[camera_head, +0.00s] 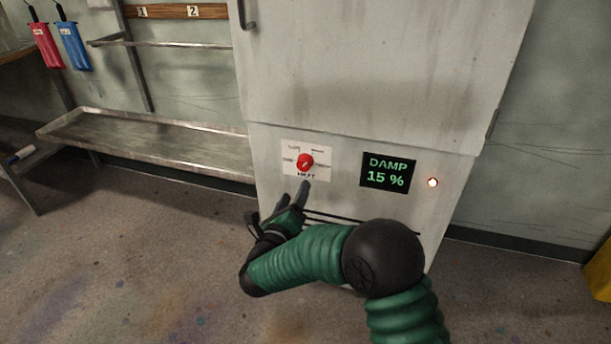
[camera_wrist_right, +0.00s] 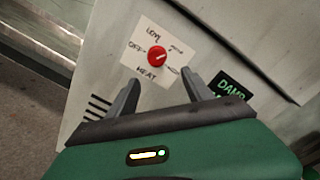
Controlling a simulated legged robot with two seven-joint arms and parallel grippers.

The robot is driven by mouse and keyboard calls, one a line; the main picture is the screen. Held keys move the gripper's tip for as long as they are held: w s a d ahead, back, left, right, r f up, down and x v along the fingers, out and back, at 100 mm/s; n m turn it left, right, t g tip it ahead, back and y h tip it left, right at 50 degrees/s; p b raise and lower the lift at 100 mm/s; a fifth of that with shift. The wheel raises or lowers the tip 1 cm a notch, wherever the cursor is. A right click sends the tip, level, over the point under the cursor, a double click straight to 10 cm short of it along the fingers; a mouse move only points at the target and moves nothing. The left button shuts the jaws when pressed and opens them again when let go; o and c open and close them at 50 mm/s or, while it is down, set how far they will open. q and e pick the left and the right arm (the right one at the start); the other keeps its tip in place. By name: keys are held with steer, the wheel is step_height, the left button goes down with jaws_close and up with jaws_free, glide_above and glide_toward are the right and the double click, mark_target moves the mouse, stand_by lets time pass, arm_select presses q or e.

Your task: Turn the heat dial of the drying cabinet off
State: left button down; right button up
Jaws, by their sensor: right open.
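The red heat dial (camera_head: 305,161) sits on a white label plate on the lower front of the drying cabinet (camera_head: 340,90). In the right wrist view the dial (camera_wrist_right: 158,56) has a pale pointer mark, and the label reads OFF at left, LOW above and HEAT below. The pointer's exact setting is hard to tell. My right gripper (camera_head: 292,192) is open and empty just below the dial, apart from it. In the right wrist view its two fingers (camera_wrist_right: 160,95) point toward the dial with a gap between them. My left gripper is not in view.
Vent slots lie below. A metal rack with a low shelf (camera_head: 150,140) stands left, with red and blue hanging items (camera_head: 72,45). A yellow object (camera_head: 600,272) is at right.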

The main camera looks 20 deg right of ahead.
mark_target(303, 167)
steer(key=b+x, duration=0.1)
steer(key=x, duration=0.1)
steer(key=a+b+x, duration=0.1)
steer(key=x, duration=0.5)
steer(key=shift+w+a+f+b, duration=0.1)
steer(key=shift+w+b, duration=0.3)
steer(key=shift+w, duration=0.1)
steer(key=x, duration=0.3)
steer(key=shift+d+b, duration=0.2)
steer(key=shift+b, duration=0.15)
steer(key=shift+w+d, duration=0.25)
steer(key=shift+d, duration=0.15)
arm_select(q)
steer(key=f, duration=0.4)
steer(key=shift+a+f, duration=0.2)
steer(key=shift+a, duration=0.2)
arm_select(e)
steer(key=shift+a, duration=0.2)
